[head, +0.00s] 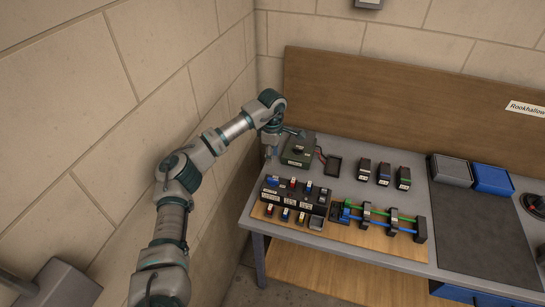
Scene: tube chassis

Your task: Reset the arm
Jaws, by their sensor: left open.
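My left arm reaches in from the lower left, along the block wall. Its gripper (269,153) hangs down at the back left of the workbench (258,206), just left of a dark green box (299,150). The gripper is small in this view; its jaws are open and I see nothing held between them. I cannot tell whether it touches the bench or the box. My right gripper is not in view.
A black block with coloured plugs (294,194) and a rack with green and blue tubes (380,218) stand on the bench. Three small boxes (384,173), a grey bin (451,171) and a blue bin (492,179) sit behind. The dark mat (480,230) is bare.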

